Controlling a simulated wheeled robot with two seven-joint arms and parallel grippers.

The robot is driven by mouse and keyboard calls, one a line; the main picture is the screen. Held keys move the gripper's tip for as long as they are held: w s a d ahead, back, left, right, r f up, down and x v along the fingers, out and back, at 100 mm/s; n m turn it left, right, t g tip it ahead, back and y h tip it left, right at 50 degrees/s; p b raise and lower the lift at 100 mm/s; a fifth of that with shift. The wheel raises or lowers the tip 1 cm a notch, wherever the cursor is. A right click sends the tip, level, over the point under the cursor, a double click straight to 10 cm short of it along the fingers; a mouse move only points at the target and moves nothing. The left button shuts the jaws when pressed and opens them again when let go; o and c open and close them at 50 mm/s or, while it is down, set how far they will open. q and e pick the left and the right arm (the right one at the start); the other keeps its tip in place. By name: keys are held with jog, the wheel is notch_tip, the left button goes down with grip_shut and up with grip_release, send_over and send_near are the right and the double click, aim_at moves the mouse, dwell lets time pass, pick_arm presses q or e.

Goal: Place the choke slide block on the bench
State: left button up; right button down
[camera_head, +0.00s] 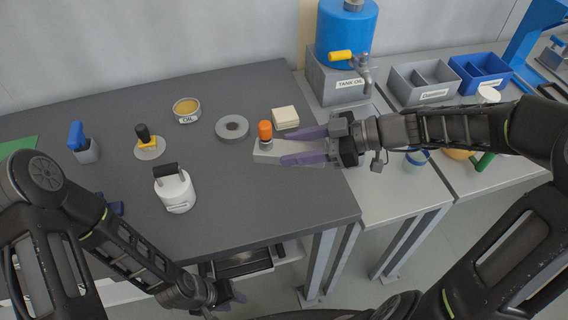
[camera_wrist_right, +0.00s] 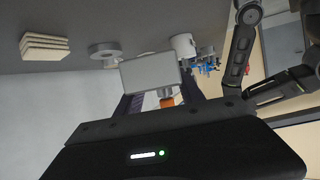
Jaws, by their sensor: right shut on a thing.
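The choke slide block (camera_head: 268,152) is a light grey block with an orange knob (camera_head: 265,130) standing up from it. My right gripper (camera_head: 290,147) is shut on it, its purple fingers along the block's two sides. The block is over the right part of the dark grey bench (camera_head: 110,215); I cannot tell whether it touches the top. In the right wrist view the block (camera_wrist_right: 150,72) sits between the fingers, with the orange knob partly hidden. My left gripper (camera_head: 231,301) hangs low in front of the bench, away from the block; its opening is unclear.
Close behind the block are a cream pad stack (camera_head: 285,117) and a grey ring (camera_head: 232,127). An oil dish (camera_head: 186,109), a white canister (camera_head: 175,190), and a yellow-and-black tool (camera_head: 147,142) stand left. The bench's front right area is clear. A blue tank (camera_head: 346,35) stands behind right.

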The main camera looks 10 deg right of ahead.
jog(key=shift+w, duration=0.15)
jog(key=shift+s+r, duration=0.1)
jog(key=shift+s, duration=0.1)
send_over(294, 184)
jog(key=shift+f, duration=2.95)
jog(key=shift+f, duration=0.1)
notch_tip(294, 184, down, 4)
jog(key=shift+r+p, duration=0.1)
jog(key=shift+p, duration=0.35)
jog(key=shift+f, duration=0.25)
jog(key=c, duration=0.7)
grip_release()
